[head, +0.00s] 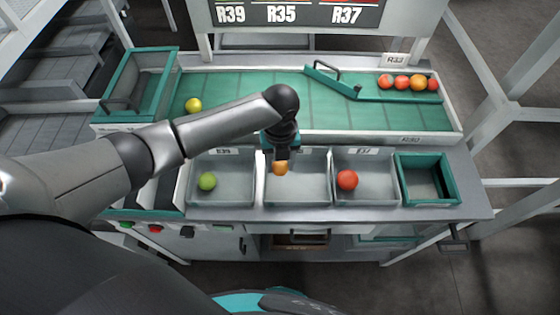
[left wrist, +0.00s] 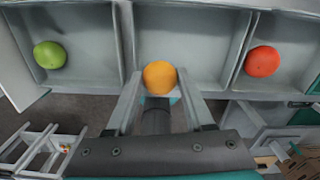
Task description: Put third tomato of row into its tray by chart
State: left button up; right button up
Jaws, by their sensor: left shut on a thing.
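My left gripper (head: 280,164) is shut on an orange tomato (head: 281,169) at the middle grey tray (head: 310,196). In the left wrist view the same tomato (left wrist: 160,77) sits between the two fingertips, near the close wall of that tray. I cannot tell whether it touches the tray floor. The left tray (head: 228,193) holds a green tomato (head: 207,181); the right tray (head: 375,192) holds a red tomato (head: 347,180). The chart (head: 300,14) above shows R39, R35 and R37, its top cut off. My right gripper is out of view.
A yellow-green tomato (head: 194,105) lies on the green belt (head: 240,90). Several red and orange tomatoes (head: 402,83) stand in a row at the belt's right end, behind a green angled guide (head: 332,82). An empty green-rimmed crate (head: 428,203) stands right of the trays.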

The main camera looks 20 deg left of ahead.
aim_at(280, 185)
pick_arm(q)
jog(key=shift+f+b, duration=1.95)
jog(key=shift+f, duration=1.55)
jog(key=shift+f+b, duration=0.35)
jog(key=shift+f, duration=0.2)
jog(key=o, duration=1)
jog(key=c, duration=0.3)
jog(key=shift+c, duration=0.2)
notch_tip(280, 185, up, 7)
jog(key=p, duration=0.7)
jog(key=shift+r, duration=0.1)
